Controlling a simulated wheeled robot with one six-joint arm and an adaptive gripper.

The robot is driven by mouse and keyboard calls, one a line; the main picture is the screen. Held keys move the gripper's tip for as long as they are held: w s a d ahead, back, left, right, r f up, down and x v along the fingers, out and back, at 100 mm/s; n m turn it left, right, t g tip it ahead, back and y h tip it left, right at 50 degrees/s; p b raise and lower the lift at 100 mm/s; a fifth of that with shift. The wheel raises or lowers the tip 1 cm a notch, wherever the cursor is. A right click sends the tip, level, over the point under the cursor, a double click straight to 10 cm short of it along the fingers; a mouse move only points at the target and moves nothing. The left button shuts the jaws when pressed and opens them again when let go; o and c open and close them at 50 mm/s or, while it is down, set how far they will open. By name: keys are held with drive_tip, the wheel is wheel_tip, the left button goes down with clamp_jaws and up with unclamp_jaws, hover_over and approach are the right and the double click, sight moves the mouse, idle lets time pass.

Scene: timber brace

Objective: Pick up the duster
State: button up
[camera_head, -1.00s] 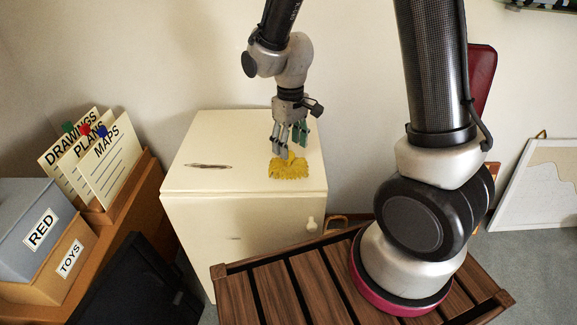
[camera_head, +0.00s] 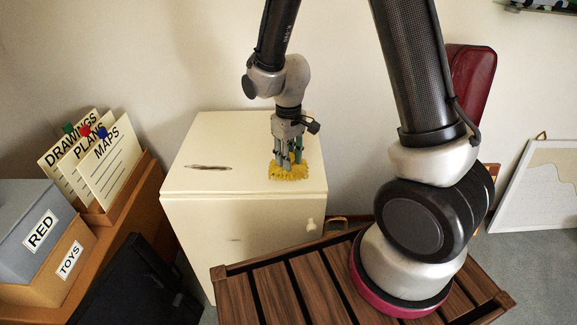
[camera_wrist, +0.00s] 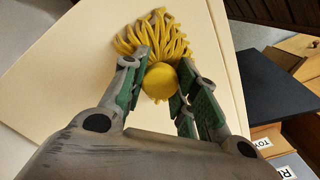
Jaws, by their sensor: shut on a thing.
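The duster (camera_head: 289,174) is yellow with many strands and lies on top of the cream cabinet (camera_head: 200,180), near its right side. In the wrist view its strands (camera_wrist: 152,35) fan out beyond the fingers, and a round yellow part (camera_wrist: 161,82) sits between them. My gripper (camera_head: 288,160) points down at the duster from above. In the wrist view my gripper (camera_wrist: 160,75) has its fingers on both sides of the round part, shut on it. The duster's underside is hidden, and I cannot tell whether it is clear of the cabinet top.
A dark mark (camera_head: 208,167) shows on the cabinet top, left of the duster. A red padded object (camera_head: 472,90) stands behind my arm. The cabinet top is otherwise clear.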

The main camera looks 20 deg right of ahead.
wheel_tip(320, 180, up, 10)
idle(0.5)
clamp_jaws()
